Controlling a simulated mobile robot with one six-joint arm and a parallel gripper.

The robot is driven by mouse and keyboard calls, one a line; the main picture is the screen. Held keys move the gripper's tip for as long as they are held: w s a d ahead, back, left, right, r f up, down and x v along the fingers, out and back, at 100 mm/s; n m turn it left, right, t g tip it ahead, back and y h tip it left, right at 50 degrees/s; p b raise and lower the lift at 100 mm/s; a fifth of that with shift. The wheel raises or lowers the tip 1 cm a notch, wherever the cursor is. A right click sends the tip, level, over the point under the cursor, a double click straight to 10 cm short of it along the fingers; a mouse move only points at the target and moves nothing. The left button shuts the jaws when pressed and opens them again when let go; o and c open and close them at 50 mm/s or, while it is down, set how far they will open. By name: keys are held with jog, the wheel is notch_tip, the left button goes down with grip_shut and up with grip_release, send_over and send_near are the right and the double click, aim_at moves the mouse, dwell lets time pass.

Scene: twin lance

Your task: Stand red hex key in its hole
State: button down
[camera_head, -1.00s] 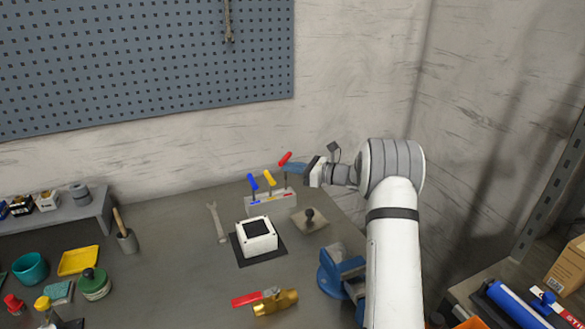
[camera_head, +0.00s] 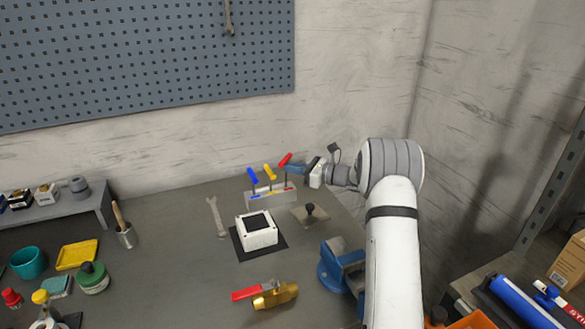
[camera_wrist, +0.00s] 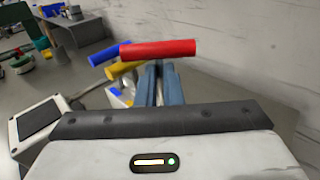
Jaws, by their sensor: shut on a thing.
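The red hex key (camera_head: 285,159) has a red cross handle, and its shaft is between the blue fingers of my gripper (camera_head: 299,168). My gripper is shut on it just below the handle, over the right part of the grey holder block (camera_head: 262,203). In the wrist view the red handle (camera_wrist: 158,49) lies across the fingertips (camera_wrist: 160,75). The blue hex key (camera_head: 253,177) and the yellow hex key (camera_head: 270,173) stand in the block to the left. The red key's lower end is small here, and I cannot tell whether it is inside its hole.
A white box with a dark top (camera_head: 257,231) stands in front of the block. A plate with a black knob (camera_head: 310,210) lies to the right. A wrench (camera_head: 217,217) lies left, a blue vise (camera_head: 341,265) stands front right, and a brass valve (camera_head: 275,294) lies in front.

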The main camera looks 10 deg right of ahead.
jog(key=shift+f+b, duration=0.9)
jog(key=shift+f, duration=0.6)
jog(key=c, duration=1.5)
grip_release()
jog(key=shift+d, duration=0.1)
jog(key=v, duration=0.7)
jog(key=shift+s+d, duration=0.2)
jog(key=shift+s, duration=0.05)
